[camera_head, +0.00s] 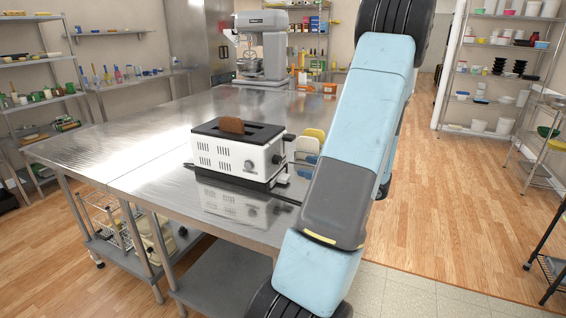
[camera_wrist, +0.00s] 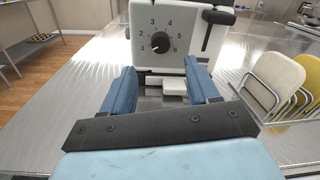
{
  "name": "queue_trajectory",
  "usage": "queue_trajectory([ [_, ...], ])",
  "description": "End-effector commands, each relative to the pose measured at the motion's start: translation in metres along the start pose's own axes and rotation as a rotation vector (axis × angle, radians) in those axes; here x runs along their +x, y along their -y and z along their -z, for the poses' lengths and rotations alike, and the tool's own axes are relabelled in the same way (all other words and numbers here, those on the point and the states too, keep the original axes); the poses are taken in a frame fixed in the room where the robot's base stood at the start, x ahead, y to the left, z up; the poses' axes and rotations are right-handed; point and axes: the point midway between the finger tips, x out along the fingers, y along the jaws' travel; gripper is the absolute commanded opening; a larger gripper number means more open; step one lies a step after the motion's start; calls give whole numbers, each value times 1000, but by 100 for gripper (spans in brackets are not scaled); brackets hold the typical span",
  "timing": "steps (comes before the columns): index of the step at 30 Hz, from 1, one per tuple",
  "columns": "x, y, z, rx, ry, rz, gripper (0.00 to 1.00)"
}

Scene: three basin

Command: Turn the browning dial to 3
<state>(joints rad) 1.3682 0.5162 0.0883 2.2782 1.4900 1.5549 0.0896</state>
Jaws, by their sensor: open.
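The white toaster (camera_head: 235,153) with a black top stands on the steel table, a brown slice of bread (camera_head: 231,125) sticking out of its slot. In the wrist view its end panel (camera_wrist: 140,12) faces me. The black browning dial (camera_wrist: 160,43) sits on that panel inside a ring of numbers. Its pale pointer mark seems to aim lower left, near the 1. A black lever (camera_wrist: 218,17) is right of the dial. My gripper (camera_wrist: 160,76) is open and empty, its blue fingers spread below the dial, apart from it. In the head view my arm largely hides the gripper.
The steel table (camera_head: 135,135) is mostly clear around the toaster. Pale and yellow boards in a wire rack (camera_wrist: 278,80) stand close on the right in the wrist view. A stand mixer (camera_head: 263,48) is at the table's far end. Shelves line the walls.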

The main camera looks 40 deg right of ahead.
Motion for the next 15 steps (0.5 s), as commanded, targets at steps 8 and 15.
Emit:
queue_trajectory([
  [8,50,-1,0,0,1,-4,60],
  [15,83,0,0,0,-1,-2,60],
])
